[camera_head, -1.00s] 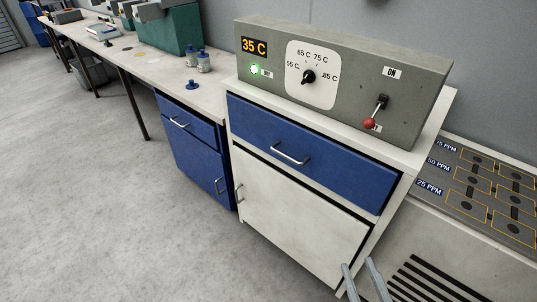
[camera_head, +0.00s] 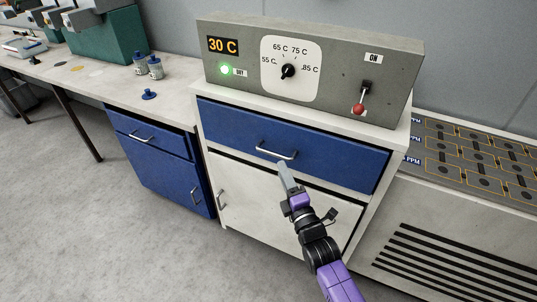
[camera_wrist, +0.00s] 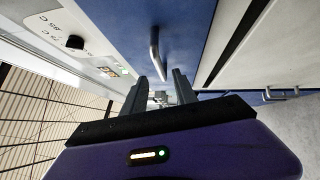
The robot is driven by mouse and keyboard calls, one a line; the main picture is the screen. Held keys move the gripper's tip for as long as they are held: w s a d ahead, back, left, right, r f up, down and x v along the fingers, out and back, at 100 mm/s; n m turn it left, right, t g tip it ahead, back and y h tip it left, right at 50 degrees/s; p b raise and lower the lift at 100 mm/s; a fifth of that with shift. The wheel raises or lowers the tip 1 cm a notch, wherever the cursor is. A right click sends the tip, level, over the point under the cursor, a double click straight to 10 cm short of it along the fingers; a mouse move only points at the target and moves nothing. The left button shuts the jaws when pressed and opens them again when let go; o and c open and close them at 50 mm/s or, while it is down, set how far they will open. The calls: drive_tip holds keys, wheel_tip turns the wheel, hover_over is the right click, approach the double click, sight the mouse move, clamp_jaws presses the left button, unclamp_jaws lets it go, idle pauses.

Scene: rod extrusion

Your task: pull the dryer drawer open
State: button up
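The dryer drawer (camera_head: 335,160) is a wide blue front below the grey control panel, and it looks shut. Its silver bar handle (camera_head: 277,153) is at the middle of the front. My gripper (camera_head: 284,168) is just in front of and below the handle in the head view. In the wrist view the handle (camera_wrist: 155,55) lies just beyond the fingertips of my gripper (camera_wrist: 158,78). The two fingers are apart with a gap between them and hold nothing. I cannot tell whether a finger touches the handle.
The control panel (camera_head: 335,75) on top has a dial, a red-knobbed lever (camera_head: 359,109) and a lit green lamp; its display reads 30 C. A white door (camera_head: 240,195) is below the drawer. A bench with blue cabinets (camera_head: 165,175) stands left, a vented unit (camera_head: 455,255) right. Floor ahead is clear.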

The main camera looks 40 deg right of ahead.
sight(275, 155)
drive_tip(key=x, duration=0.7)
drive_tip(key=shift+w+d+p, duration=0.15)
drive_tip(key=shift+w+p, duration=0.15)
clamp_jaws()
idle(1.2)
